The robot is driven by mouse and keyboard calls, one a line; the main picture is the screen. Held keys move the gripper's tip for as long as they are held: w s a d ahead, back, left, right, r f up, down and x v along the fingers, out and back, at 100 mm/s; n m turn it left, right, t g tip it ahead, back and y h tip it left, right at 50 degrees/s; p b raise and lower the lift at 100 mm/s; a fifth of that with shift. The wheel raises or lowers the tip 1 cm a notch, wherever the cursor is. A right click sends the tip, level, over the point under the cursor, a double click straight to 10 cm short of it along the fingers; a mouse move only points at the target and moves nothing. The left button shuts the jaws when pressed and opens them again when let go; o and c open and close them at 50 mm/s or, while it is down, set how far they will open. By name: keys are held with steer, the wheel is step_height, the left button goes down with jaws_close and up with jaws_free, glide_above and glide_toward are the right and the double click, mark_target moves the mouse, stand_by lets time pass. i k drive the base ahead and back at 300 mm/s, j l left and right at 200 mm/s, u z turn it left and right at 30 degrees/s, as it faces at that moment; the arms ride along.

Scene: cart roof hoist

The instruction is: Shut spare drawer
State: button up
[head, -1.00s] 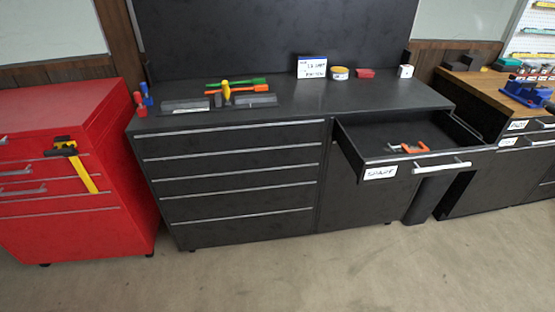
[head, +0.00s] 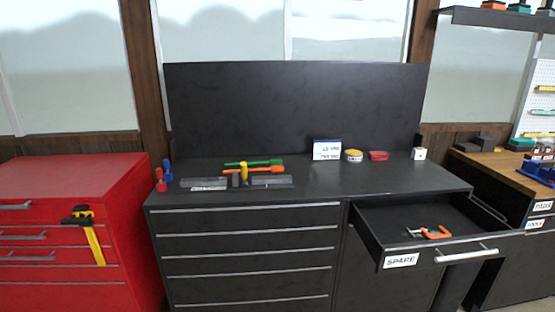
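The spare drawer (head: 418,252) is pulled out from the right side of the black workbench (head: 243,242). Its front carries a white "SPARE" label (head: 400,260) and a silver bar handle (head: 466,255). An orange clamp (head: 436,233) lies inside the drawer, towards its front. The rest of the visible drawer floor looks bare. My gripper does not show in the head view.
A red tool cabinet (head: 135,232) with a yellow-and-black clamp (head: 93,238) on its front stands at the left. Tools, a sign (head: 327,149) and small containers sit on the benchtop. A wood-topped bench (head: 492,163) stands at the right, close to the open drawer.

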mark_target(380, 224)
steer(key=i+l, duration=0.1)
steer(key=l, duration=0.2)
steer(key=i+l, duration=0.15)
steer(key=l, duration=0.15)
steer(key=i+l, duration=0.1)
steer(key=l, duration=0.25)
steer(key=i+l+u, duration=0.1)
steer(key=l, duration=0.2)
